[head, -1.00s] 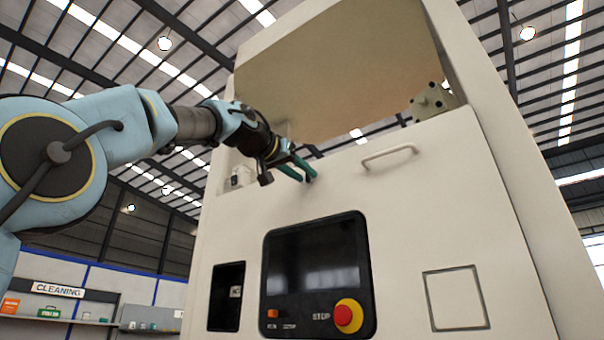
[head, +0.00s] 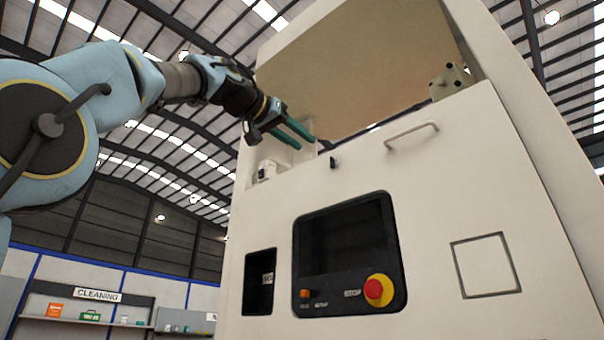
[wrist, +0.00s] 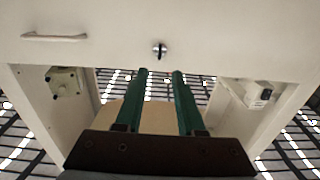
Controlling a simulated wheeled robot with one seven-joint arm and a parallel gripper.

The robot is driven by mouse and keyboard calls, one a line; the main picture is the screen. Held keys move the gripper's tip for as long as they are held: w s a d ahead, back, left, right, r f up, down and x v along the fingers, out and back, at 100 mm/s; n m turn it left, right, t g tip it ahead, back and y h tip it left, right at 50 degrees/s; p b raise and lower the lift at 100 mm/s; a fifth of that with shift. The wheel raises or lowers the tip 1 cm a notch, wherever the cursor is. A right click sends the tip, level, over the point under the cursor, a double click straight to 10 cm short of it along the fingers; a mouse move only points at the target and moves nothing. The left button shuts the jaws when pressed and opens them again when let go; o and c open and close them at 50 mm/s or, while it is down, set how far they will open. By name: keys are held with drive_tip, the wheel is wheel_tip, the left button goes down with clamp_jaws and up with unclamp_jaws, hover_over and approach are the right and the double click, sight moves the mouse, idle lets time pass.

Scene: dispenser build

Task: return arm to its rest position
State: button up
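My gripper (head: 302,138) has two green fingers and is in front of the upper opening of a tall cream machine (head: 440,185), at its left side. In the wrist view the fingers (wrist: 161,72) stand apart with nothing between them. The gripper is open and empty. My light-blue arm reaches in from the left of the head view. A small dark knob or lock (head: 334,162) sits on the machine's front panel below the fingers; it also shows in the wrist view (wrist: 159,50), just beyond the fingertips.
The machine's front carries a handle (head: 411,133), a dark screen panel (head: 345,250) with a red stop button (head: 379,290), and a dark recess (head: 259,281). A fitting (head: 450,82) is inside the opening at right. Shelves (head: 85,322) stand far off at lower left.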

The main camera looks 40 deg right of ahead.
idle(0.4)
drive_tip(key=w+d+f+n+t+y, duration=0.1)
drive_tip(key=w+f+n+t+y, duration=0.15)
drive_tip(key=w+f, duration=0.85)
drive_tip(key=w+a+f+n+y, duration=0.25)
drive_tip(key=w+a+f, duration=0.2)
drive_tip(key=f, duration=0.55)
drive_tip(key=w+a+f+n+y+p, duration=0.1)
drive_tip(key=w+a+f+n+y, duration=0.3)
drive_tip(key=f, duration=0.6)
drive_tip(key=w+a+f+y, duration=0.25)
drive_tip(key=w+f, duration=0.35)
drive_tip(key=f, duration=0.5)
drive_tip(key=s+a+f+n+g+y+p, duration=0.1)
drive_tip(key=s+a+f+n+g+y, duration=0.15)
drive_tip(key=a+f, duration=1.45)
drive_tip(key=s+a+f+n+g+y, duration=0.1)
drive_tip(key=s+a+f, duration=0.4)
drive_tip(key=s+f, duration=0.3)
drive_tip(key=s+a+f+n+g+y, duration=0.1)
drive_tip(key=s+a+f+g+y, duration=0.1)
drive_tip(key=s+a+f, duration=0.4)
wheel_tip(320, 180, down, 4)
drive_tip(key=shift+s+a+r+p, duration=0.1)
drive_tip(key=shift+s+a+p, duration=0.2)
drive_tip(key=shift+s, duration=0.85)
drive_tip(key=shift+n, duration=0.25)
